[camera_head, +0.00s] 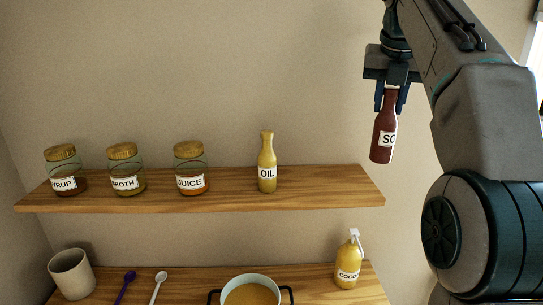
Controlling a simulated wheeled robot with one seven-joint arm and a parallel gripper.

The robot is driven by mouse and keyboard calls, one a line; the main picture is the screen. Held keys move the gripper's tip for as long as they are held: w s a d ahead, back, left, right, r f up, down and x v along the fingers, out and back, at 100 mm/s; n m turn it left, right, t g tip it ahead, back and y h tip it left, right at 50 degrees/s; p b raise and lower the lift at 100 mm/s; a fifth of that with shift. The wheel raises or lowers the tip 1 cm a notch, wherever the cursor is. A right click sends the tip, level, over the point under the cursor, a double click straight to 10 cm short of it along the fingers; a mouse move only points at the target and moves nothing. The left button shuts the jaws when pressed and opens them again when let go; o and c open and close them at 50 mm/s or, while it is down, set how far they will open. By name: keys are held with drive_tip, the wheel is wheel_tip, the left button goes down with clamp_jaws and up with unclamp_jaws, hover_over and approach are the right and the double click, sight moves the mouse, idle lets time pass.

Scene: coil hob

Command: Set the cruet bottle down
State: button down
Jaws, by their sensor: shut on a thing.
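The cruet bottle (384,139) is dark red with a white label, of which the letters "SO" show. It hangs nearly upright with a slight tilt. My gripper (391,101) is shut on its neck from above, at the upper right of the view. The bottle's base is in the air, higher in the picture than the right end of the upper wooden shelf (330,186). I cannot tell how far it is in front of the shelf.
Jars of syrup (64,172), broth (126,171) and juice (190,171) and an oil bottle (267,165) stand on the upper shelf; its right part is bare. Below are a mug (72,273), two spoons, a pot (251,293) and a yellow bottle (348,265).

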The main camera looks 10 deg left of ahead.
drive_tip(key=w+a+f+p, duration=0.1)
drive_tip(key=w+a+f, duration=0.5)
drive_tip(key=a+f, duration=0.3)
drive_tip(key=shift+a+f, duration=0.35)
drive_tip(key=shift+f, duration=0.65)
drive_tip(key=shift+w, duration=0.1)
drive_tip(key=shift+f, duration=0.1)
drive_tip(key=c, duration=1.1)
unclamp_jaws()
drive_tip(key=shift+c, duration=0.2)
drive_tip(key=v, duration=1.2)
